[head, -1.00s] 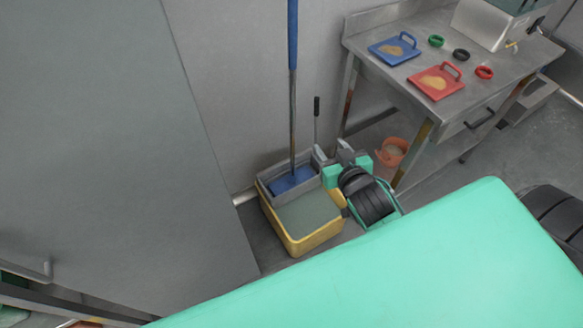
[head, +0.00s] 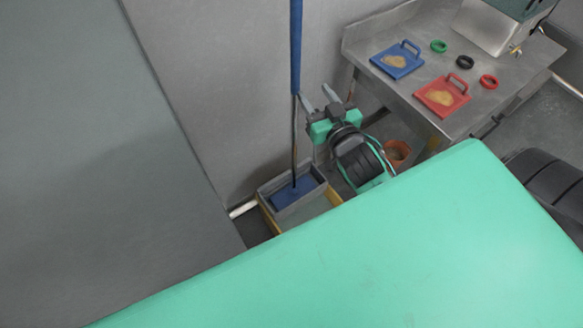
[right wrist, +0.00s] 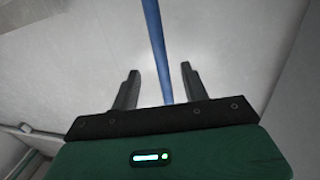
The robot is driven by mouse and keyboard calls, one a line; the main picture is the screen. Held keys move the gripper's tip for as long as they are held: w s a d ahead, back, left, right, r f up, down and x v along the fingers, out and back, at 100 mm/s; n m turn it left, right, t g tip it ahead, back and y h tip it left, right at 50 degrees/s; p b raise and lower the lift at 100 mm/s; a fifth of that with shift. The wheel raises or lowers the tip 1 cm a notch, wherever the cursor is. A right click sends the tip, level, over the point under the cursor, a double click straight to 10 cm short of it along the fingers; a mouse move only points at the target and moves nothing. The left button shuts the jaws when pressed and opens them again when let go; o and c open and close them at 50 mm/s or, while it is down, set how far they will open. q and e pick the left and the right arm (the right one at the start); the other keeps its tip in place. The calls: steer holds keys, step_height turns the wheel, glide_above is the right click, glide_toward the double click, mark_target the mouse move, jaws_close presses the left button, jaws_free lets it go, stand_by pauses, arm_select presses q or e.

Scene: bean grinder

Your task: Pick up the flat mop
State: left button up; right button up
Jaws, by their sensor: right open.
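The flat mop (head: 295,60) has a long blue handle that stands upright near the wall. Its lower pole is dark, and its flat blue head (head: 287,193) rests in a grey tray on the yellow bucket (head: 274,219). My right gripper (head: 319,98) is open and empty, just right of the pole below the blue grip. In the right wrist view the blue handle (right wrist: 156,45) runs between the two spread fingers (right wrist: 158,82), apart from both; the depth gap is hard to judge. My left gripper is not in view.
An orange pot (head: 397,153) is below. A grey panel (head: 100,150) fills the left.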

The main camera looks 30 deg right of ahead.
mark_target(298, 64)
steer(key=w, duration=0.2)
steer(key=w+p, duration=0.1)
steer(key=w, duration=0.4)
steer(key=shift+w+d+p, duration=0.1)
steer(key=shift+d+p, duration=0.15)
steer(key=shift+p, duration=0.05)
steer(key=shift+w+r, duration=0.25)
steer(key=shift+w, duration=0.1)
steer(key=w, duration=0.1)
steer(key=w+p, duration=0.2)
steer(key=shift+w+d+r, duration=0.2)
steer(key=shift+w+d, duration=0.05)
steer(key=shift+w, duration=0.05)
steer(key=shift+w+f, duration=0.15)
steer(key=shift+w, duration=0.35)
steer(key=c, duration=0.9)
jaws_close()
